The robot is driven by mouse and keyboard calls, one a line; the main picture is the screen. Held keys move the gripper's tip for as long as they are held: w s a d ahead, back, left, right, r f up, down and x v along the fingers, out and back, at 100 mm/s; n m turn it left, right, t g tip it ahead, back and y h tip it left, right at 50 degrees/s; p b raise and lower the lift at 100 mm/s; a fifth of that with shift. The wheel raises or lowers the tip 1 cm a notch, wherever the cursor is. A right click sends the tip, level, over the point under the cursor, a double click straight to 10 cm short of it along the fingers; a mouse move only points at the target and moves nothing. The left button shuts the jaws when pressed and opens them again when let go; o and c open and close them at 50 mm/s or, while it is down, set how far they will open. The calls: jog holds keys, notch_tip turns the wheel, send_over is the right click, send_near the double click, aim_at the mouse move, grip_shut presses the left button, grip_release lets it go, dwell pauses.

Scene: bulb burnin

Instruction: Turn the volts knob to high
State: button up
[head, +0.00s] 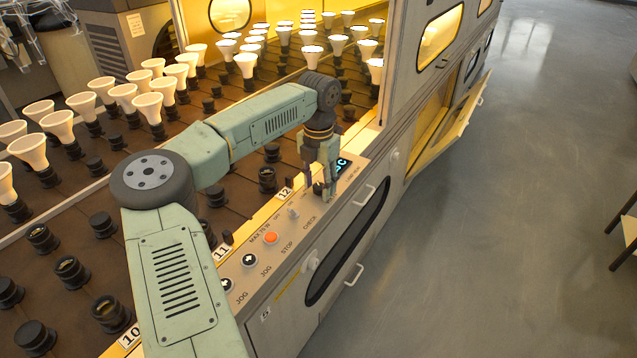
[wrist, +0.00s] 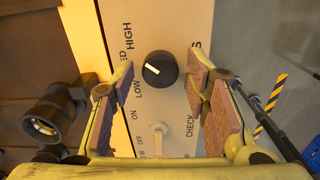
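A round black knob (wrist: 160,69) with a white pointer line sits on the pale panel in the wrist view. Its pointer slants to the upper left, toward the side with the words HIGH and LOW. Another label beside it is cut to "ED", and one at right is mostly hidden, ending in "S"; I cannot read VOLTS. My gripper (wrist: 160,88) is open, its padded fingers on either side of the knob with gaps. In the head view my gripper (head: 319,191) points down at the panel beside the lit display (head: 342,165); the knob (head: 318,187) is partly hidden between the fingers.
A pale toggle switch (wrist: 188,126) marked ON and OFF stands near the knob. An orange button (head: 271,237) and black jog buttons (head: 249,259) lie along the panel. The conveyor (head: 130,190) with sockets and lit bulbs runs behind. A dark socket (wrist: 48,118) stands left of the fingers.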

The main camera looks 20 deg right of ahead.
aim_at(319, 187)
jog(key=shift+o, duration=0.3)
notch_tip(319, 187, up, 12)
dwell(0.5)
dwell(0.3)
